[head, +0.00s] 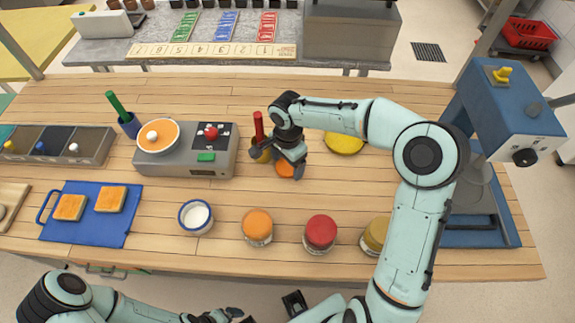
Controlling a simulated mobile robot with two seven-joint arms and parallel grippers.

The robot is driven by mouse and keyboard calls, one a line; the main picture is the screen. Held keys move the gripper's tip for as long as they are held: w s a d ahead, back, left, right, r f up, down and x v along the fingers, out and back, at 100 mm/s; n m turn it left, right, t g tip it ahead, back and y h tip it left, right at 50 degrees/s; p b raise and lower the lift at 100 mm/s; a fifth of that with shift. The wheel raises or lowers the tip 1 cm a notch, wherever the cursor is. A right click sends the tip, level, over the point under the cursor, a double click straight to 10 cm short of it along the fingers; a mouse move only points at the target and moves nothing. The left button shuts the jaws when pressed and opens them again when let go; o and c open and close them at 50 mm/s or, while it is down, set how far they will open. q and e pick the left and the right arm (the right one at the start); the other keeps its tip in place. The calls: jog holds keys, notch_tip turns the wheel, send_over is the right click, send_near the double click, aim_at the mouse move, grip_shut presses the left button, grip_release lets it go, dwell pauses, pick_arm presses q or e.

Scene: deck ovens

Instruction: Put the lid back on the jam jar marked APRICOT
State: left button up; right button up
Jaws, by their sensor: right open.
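An orange disc (285,170), which looks like a lid, lies on the wooden table, partly hidden by my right gripper (279,163). That gripper is open, pointing down at the disc; whether it touches it I cannot tell. In the front row stand a jar with an orange top (257,222), one with a red top (320,230) and one with a yellow top (374,235), partly behind my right arm. Their labels are too small to read. My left gripper (222,317) is at the bottom edge, its fingers unclear.
A white bowl with a blue rim (196,217) stands left of the jars. A scale-like device (186,163), a blue board (85,227) with bread slices and a container with a red handle (259,136) are nearby. A yellow disc (343,145) lies behind my arm. A blue machine (500,105) stands right.

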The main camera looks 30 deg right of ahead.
aim_at(287, 166)
jog(key=c, duration=0.8)
notch_tip(287, 166, up, 10)
jog(key=shift+p, duration=0.4)
